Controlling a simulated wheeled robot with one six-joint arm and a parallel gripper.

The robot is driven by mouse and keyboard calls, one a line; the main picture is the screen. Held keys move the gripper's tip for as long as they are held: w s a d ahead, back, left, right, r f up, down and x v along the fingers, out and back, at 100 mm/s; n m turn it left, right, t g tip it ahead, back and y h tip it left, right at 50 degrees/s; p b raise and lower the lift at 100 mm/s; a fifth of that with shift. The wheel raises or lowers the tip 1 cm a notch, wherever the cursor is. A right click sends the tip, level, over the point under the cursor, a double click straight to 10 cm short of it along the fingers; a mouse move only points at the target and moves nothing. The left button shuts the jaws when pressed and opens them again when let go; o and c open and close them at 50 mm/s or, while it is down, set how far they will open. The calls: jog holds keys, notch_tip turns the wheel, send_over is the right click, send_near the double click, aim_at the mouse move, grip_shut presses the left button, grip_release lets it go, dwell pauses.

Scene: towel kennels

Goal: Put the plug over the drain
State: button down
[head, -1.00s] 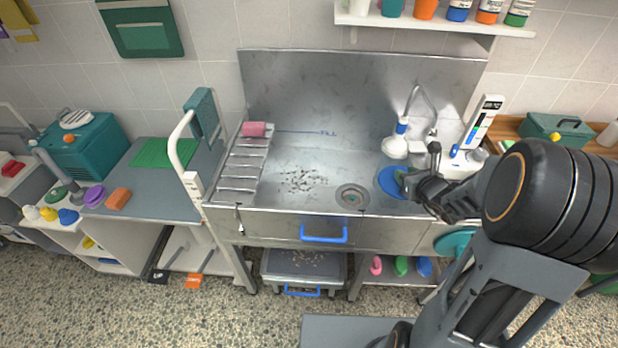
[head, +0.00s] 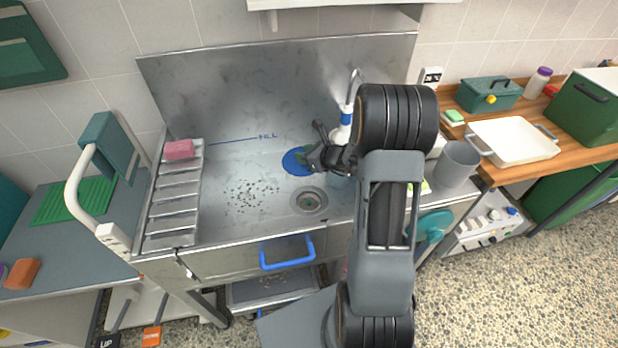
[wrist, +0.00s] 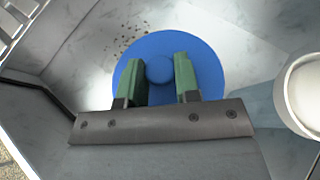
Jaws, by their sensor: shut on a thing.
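The plug is a round blue disc (head: 298,160) with a raised round knob. In the head view it appears behind the drain and slightly to its left; I cannot tell its exact height above the tub floor. My gripper (head: 313,158) is shut on the plug. In the wrist view the plug (wrist: 208,68) lies beyond the two green fingers (wrist: 159,75), with its knob between them. The drain (head: 309,201) is a round metal ring with a dark centre in the tub floor near the front wall. It is uncovered in the head view and not visible in the wrist view.
Dark specks (head: 250,195) lie on the tub floor left of the drain. A slatted rack (head: 173,205) with a pink block (head: 179,150) stands at the tub's left. A sprayer (head: 345,120) stands behind my gripper. A grey cup (head: 457,163) is at the right.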

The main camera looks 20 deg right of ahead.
jog(key=d+f+b, duration=0.1)
jog(key=f+b, duration=0.2)
jog(key=f, duration=0.3)
jog(key=f+n+y+b, duration=0.1)
jog(key=f+b, duration=0.2)
jog(key=f, duration=0.4)
jog(key=w+d+f+n+g+y+b, duration=0.1)
jog(key=f+b, duration=0.3)
jog(key=f, duration=0.3)
jog(key=shift+d+f, duration=0.25)
jog(key=shift+d, duration=0.1)
jog(key=shift+f+b, duration=0.9)
jog(key=shift+f, duration=0.1)
jog(key=shift+s+f+b, duration=0.15)
jog(key=shift+f+b, duration=0.25)
jog(key=shift+b, duration=0.15)
jog(key=c, duration=0.8)
grip_release()
jog(key=shift+o, duration=0.2)
jog(key=shift+r, duration=0.1)
